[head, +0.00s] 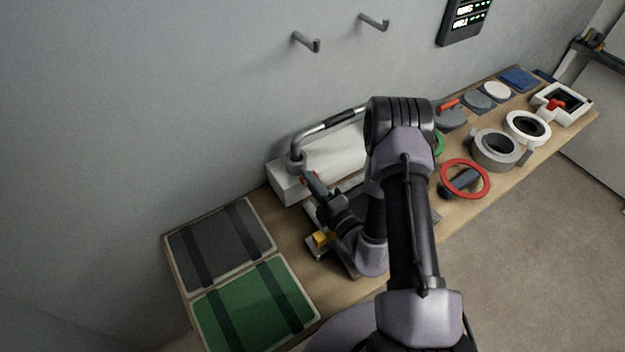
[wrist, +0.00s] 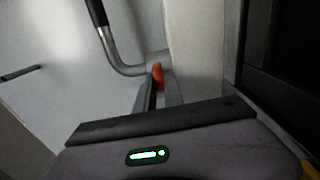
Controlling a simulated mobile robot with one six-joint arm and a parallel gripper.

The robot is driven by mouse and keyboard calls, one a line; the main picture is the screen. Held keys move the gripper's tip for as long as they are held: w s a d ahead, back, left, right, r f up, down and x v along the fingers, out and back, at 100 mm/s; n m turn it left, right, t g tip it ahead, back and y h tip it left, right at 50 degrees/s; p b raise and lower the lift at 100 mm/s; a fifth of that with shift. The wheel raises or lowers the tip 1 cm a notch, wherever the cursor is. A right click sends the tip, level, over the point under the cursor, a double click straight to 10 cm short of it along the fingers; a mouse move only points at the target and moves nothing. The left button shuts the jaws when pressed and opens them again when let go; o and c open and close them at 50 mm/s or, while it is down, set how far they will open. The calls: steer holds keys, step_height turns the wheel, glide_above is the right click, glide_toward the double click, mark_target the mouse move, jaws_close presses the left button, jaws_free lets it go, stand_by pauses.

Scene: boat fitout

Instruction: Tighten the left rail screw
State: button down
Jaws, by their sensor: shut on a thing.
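The metal rail (head: 312,134) with a dark grip section stands on a white block (head: 285,187) against the wall. Its bent left end also shows in the wrist view (wrist: 112,58). The left rail screw shows as a small red-orange piece (wrist: 157,76) at the foot of this end. My gripper (head: 308,180) reaches the front of the block at the rail's left foot. In the wrist view, its fingers (wrist: 157,92) are shut on the red-orange piece. The rail's right end is hidden behind my arm in the head view.
A grey panel (head: 221,244) and a green panel (head: 254,306) with dark straps lie at the bench's left end. A yellow piece (head: 321,239) sits near my wrist. A red ring (head: 466,163) and grey round fitting (head: 495,145) lie right. Two hooks (head: 306,42) stick out above.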

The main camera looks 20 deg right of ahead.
stand_by(0.4)
steer(key=c, duration=1.4)
jaws_free()
steer(key=shift+c, duration=0.2)
